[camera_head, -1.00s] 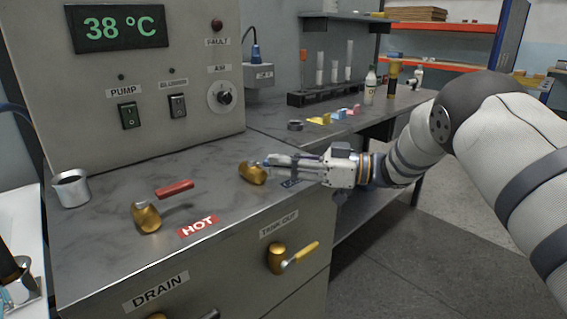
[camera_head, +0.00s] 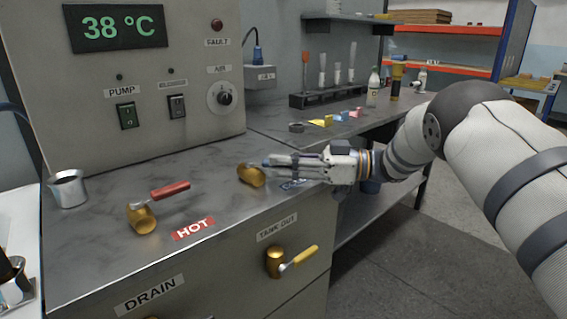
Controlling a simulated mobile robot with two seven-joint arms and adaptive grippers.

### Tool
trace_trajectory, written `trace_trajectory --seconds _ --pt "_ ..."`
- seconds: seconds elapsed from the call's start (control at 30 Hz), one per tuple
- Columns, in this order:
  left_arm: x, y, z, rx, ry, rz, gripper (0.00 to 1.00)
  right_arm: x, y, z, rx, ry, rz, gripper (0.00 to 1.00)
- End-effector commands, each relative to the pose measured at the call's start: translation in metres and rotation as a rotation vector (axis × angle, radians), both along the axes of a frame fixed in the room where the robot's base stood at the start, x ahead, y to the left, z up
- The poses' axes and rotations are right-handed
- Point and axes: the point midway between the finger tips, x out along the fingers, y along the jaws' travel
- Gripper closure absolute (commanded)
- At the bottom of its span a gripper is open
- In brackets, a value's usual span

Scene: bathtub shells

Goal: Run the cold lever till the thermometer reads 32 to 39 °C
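The green display (camera_head: 117,27) on the panel reads 38 °C. The cold lever's brass valve body (camera_head: 251,175) stands on the grey bench top, at the right front. My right gripper (camera_head: 279,161) is at the lever, its fingers pointing left with the tips just beside the brass body. The fingers cover most of the lever handle, so I cannot tell whether they are shut on it. The blue label (camera_head: 291,184) by it is partly hidden. The hot lever (camera_head: 170,190), red-handled on a brass body, stands to the left behind the HOT label (camera_head: 193,229). My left gripper is not in view.
A metal cup (camera_head: 69,190) stands at the bench's left edge. The tank-out valve (camera_head: 276,261) sticks out of the front. A test tube rack (camera_head: 325,98) and small coloured pieces lie on the bench behind my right arm.

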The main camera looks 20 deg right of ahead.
Motion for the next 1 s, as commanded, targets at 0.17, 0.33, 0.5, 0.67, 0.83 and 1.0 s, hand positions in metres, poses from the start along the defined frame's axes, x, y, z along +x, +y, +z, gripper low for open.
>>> trace_trajectory --seconds 0.17,0.33,0.5,0.67,0.83,1.0 --pt "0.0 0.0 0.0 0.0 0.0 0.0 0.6 0.0 0.0 0.0 0.0 -0.001 0.001 0.63" --pt "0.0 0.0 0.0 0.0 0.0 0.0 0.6 -0.001 0.0 0.0 0.0 0.0 0.002 0.63" --pt "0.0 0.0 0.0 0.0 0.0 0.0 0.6 -0.011 -0.023 0.0 0.0 0.0 -0.001 0.63" --pt "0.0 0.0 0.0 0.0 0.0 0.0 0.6 -0.03 -0.064 0.0 0.001 0.0 -0.002 0.63" --pt "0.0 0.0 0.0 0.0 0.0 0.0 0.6 -0.046 -0.096 0.0 0.0 0.0 -0.001 0.63" --pt "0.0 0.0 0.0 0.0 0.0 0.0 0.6 -0.052 -0.108 0.0 0.0 -0.001 0.001 0.63"
